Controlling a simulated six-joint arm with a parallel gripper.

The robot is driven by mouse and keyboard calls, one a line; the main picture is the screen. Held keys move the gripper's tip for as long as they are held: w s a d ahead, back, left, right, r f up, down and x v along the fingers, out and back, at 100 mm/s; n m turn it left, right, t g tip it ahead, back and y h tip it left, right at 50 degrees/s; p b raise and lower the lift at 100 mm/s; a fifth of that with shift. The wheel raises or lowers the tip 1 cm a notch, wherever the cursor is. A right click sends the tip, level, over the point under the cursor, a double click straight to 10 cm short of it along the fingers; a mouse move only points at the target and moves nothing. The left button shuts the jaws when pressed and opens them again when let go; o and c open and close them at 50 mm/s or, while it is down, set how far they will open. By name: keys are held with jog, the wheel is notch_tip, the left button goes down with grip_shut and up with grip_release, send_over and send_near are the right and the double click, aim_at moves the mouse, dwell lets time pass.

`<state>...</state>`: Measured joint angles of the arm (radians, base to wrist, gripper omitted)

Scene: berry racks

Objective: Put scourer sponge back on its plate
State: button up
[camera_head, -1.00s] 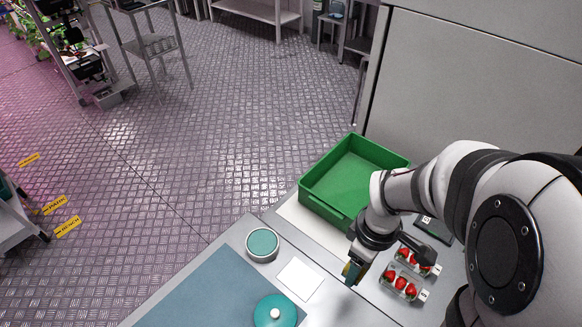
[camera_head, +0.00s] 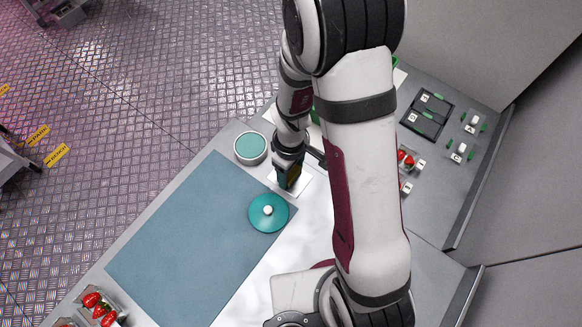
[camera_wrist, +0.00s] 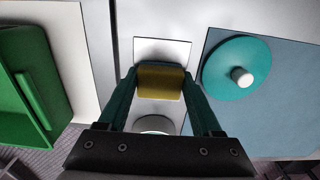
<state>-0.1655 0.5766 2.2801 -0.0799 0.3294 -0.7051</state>
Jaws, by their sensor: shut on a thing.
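My gripper (camera_head: 290,179) is shut on the scourer sponge, a small block with a yellow face (camera_wrist: 160,80) between the two dark green fingers in the wrist view. In the head view the sponge is mostly hidden by the fingers. The plate, a thin white square (camera_head: 303,186), lies under and around the gripper on the grey bench. In the wrist view the plate (camera_wrist: 165,47) shows behind the sponge. The sponge overlaps the plate in both views; I cannot tell whether they touch.
A teal round lid with a white knob (camera_head: 268,212) lies on the blue mat (camera_head: 190,240) close by. A round pot with teal inside (camera_head: 250,147) stands on the other side. The green crate (camera_wrist: 35,85) is at the left in the wrist view.

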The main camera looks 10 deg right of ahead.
aim_at(293, 175)
jog(key=o, duration=1.3)
notch_tip(293, 175, up, 13)
jog(key=s+r+m, duration=0.2)
jog(key=s+m, duration=0.3)
jog(key=s+d+r+m+y, duration=0.1)
jog(key=s+r+m, duration=0.2)
jog(key=s, duration=0.3)
jog(key=s+r+m, duration=0.2)
jog(key=s+m, duration=0.3)
jog(key=m, duration=0.1)
jog(key=shift+s+d+r+m+y, duration=0.2)
jog(key=shift+d+r+m+y, duration=0.1)
jog(key=shift+r+y, duration=0.1)
